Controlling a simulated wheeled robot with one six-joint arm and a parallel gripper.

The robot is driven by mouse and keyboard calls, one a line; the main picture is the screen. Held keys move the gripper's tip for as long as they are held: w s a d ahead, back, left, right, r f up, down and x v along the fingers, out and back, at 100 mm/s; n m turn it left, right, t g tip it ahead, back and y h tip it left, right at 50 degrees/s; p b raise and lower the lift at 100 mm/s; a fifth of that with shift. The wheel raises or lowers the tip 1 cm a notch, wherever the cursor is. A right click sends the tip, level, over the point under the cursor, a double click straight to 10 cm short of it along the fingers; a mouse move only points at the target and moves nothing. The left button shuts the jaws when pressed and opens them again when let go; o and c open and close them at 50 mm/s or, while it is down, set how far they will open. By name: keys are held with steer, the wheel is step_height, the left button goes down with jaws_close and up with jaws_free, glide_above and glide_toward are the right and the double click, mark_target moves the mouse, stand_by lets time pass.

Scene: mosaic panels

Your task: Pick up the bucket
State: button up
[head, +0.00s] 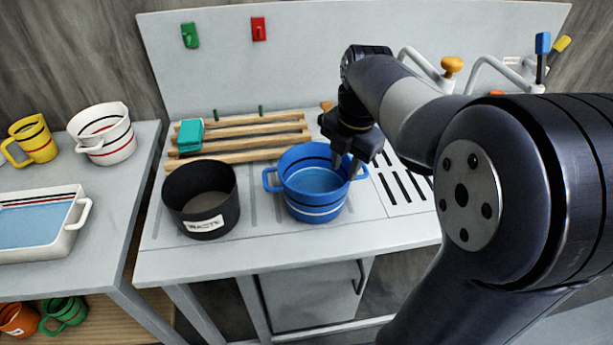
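A blue bucket (313,205) with dark and white bands and two side handles stands upright on the grey counter, with light blue inside. My gripper (348,172) reaches down at its right rim, by the right handle. The fingers look spread apart, with the rim or handle near them. I cannot tell whether they touch the bucket. My arm hides part of the counter to the right of it.
A black bin (203,222) with a white label stands close to the left of the bucket. Wooden slats (245,131) with a teal block (190,134) lie behind. A side table (110,195) holds a yellow mug (36,140), white pot (103,135) and white tray (70,240). The counter's front strip is clear.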

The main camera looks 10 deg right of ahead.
mark_target(342, 191)
step_height(342, 191, down, 4)
steer(key=shift+w+a+f, duration=0.1)
steer(key=shift+w+d+f, duration=0.1)
steer(key=shift+w+f, duration=0.1)
steer(key=shift+f, duration=1.2)
steer(key=shift+w+d+f, duration=0.1)
steer(key=shift+w+f, duration=0.1)
steer(key=shift+f, duration=1.2)
steer(key=shift+c, duration=0.6)
jaws_close()
steer(key=shift+r, duration=0.1)
